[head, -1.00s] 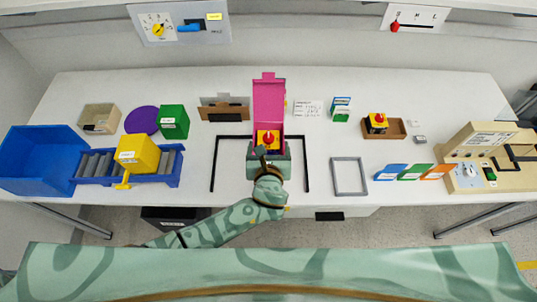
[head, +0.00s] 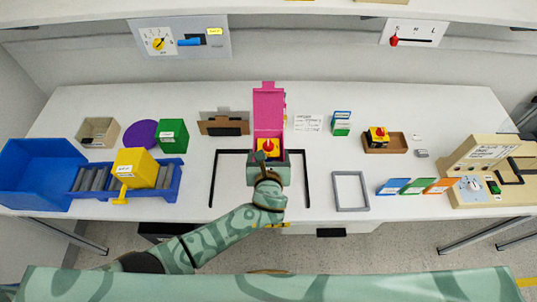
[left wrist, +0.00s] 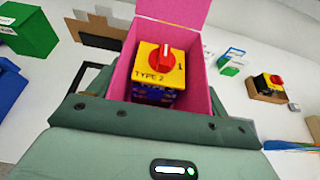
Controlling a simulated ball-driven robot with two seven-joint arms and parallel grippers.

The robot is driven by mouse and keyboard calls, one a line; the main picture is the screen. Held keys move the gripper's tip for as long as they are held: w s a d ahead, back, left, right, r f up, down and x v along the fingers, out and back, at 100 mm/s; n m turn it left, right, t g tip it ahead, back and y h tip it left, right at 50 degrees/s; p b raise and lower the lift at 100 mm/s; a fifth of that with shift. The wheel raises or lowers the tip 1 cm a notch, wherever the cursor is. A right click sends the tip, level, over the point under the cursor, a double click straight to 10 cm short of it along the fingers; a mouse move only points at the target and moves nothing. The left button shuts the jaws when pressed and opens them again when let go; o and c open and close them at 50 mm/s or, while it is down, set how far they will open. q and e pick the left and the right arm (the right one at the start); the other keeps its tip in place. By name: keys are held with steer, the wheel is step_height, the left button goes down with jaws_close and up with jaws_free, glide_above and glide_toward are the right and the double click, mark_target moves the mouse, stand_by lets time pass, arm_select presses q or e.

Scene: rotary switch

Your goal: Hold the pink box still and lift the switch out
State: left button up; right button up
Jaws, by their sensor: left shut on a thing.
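The pink box (head: 268,108) stands open near the table's middle, its lid raised at the back. The yellow switch (head: 269,147) with a red knob sits inside it. In the left wrist view the switch (left wrist: 160,66) faces up with "TYPE 2" on it, and the box (left wrist: 208,104) walls stand around it. My left gripper (head: 268,161) is shut on the pink box at its front end. Its body covers the lower front of the box. My right gripper is not in either view.
Black corner marks (head: 305,178) frame the box, with a grey frame (head: 350,191) to the right. A blue bin (head: 38,172) and roller stand (head: 172,178) with a yellow box (head: 135,167) are left.

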arm_select(q)
steer(key=shift+f+b, duration=4.4)
steer(key=shift+f, duration=1.2)
steer(key=shift+f, duration=0.3)
